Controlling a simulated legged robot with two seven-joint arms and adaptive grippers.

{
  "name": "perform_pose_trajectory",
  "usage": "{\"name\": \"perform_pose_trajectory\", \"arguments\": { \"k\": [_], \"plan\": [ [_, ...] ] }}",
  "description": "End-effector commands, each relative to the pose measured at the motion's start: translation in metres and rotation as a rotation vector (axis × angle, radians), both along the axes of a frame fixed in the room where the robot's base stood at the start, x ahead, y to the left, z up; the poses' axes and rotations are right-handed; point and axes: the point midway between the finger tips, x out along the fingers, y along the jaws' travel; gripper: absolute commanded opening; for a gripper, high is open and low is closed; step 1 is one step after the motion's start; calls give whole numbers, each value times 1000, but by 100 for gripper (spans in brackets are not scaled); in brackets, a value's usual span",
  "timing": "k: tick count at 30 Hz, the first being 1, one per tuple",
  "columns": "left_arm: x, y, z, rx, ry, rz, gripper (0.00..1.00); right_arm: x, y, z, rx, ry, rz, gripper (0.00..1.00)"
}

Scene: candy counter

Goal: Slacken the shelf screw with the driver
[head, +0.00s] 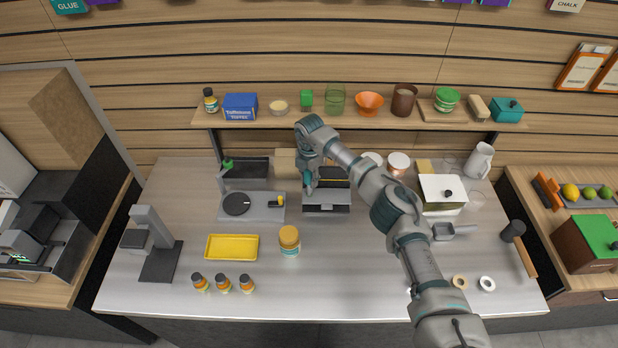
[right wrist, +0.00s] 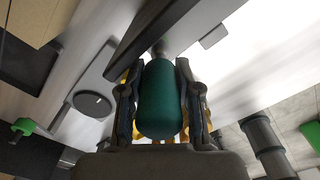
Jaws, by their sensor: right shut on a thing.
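My right gripper (head: 308,186) hangs over the counter, below the wall shelf and beside a grey and black box-like unit (head: 327,196). In the right wrist view the gripper (right wrist: 162,95) is shut on the green handle of the driver (right wrist: 160,100), one finger on each side. A short, blurred metal part (right wrist: 159,48) shows beyond the handle, close to a long dark bar (right wrist: 175,38). I cannot tell whether they touch. I cannot make out the shelf screw in either view. My left gripper is not in view.
The wall shelf (head: 290,119) carries a blue box, cups and bowls. A grey device with a black disc (head: 236,204) stands left of the gripper. A yellow tray (head: 231,247), an orange-lidded jar (head: 289,241) and small bottles lie nearer. The counter's front middle is clear.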

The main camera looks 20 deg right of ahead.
Motion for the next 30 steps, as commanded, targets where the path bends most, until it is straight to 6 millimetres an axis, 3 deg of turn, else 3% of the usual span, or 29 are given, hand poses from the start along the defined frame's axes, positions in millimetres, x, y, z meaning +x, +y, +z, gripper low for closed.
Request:
{"name": "perform_pose_trajectory", "arguments": {
  "k": [30],
  "plan": [
    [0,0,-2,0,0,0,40,0,0,-13,-1,1,0,0]
  ]
}}
